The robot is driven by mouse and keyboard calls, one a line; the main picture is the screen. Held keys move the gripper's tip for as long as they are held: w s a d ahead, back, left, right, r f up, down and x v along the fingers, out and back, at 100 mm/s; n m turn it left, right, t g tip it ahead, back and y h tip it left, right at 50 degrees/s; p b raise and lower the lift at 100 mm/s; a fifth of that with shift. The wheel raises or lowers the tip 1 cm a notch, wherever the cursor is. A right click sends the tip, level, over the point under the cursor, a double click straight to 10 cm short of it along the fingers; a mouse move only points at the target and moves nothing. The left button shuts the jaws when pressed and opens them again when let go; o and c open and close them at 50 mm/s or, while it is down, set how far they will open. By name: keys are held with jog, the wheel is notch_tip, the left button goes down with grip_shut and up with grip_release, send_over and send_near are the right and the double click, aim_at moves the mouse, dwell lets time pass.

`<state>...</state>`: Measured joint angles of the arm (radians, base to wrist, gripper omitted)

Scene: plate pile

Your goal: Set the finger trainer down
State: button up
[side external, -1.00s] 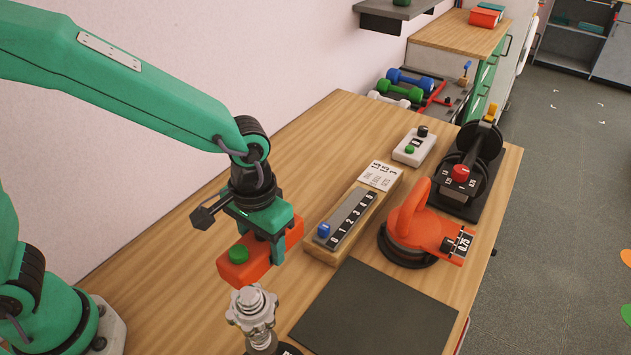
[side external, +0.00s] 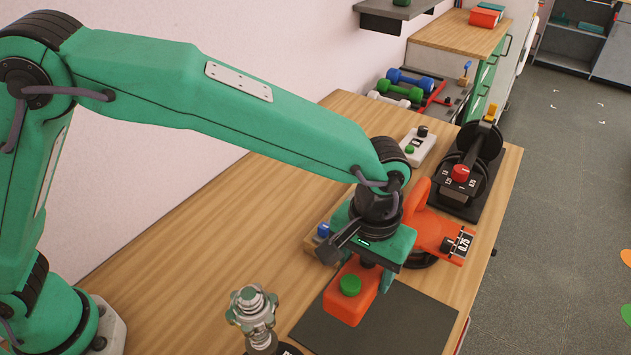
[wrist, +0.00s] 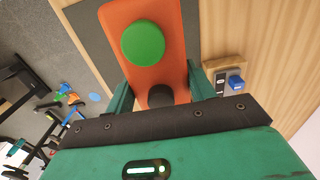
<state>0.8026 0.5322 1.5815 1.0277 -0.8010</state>
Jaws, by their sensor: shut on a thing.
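The finger trainer, an orange-red block (side external: 349,307) with a green round button, hangs from my gripper (side external: 368,264). In the wrist view the block (wrist: 155,75) lies between my two green fingers (wrist: 160,85), which are shut on it, with a dark knob close to the palm. A dark grey flat mat (side external: 410,325) lies on the table below and behind the block in the side view; it also shows around the block in the wrist view (wrist: 88,28). The block appears above the mat, but the exact gap is hard to tell.
A silver knobbed stand (side external: 252,312) stands left of the mat. An orange handled device (side external: 435,230) stands just behind my gripper. The right part of the mat is bare.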

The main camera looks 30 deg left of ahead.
jog(key=shift+d, duration=0.55)
jog(key=shift+f, duration=5)
jog(key=shift+f, duration=0.1)
jog(key=o, duration=1.2)
notch_tip(320, 180, up, 12)
jog(key=shift+r, duration=0.1)
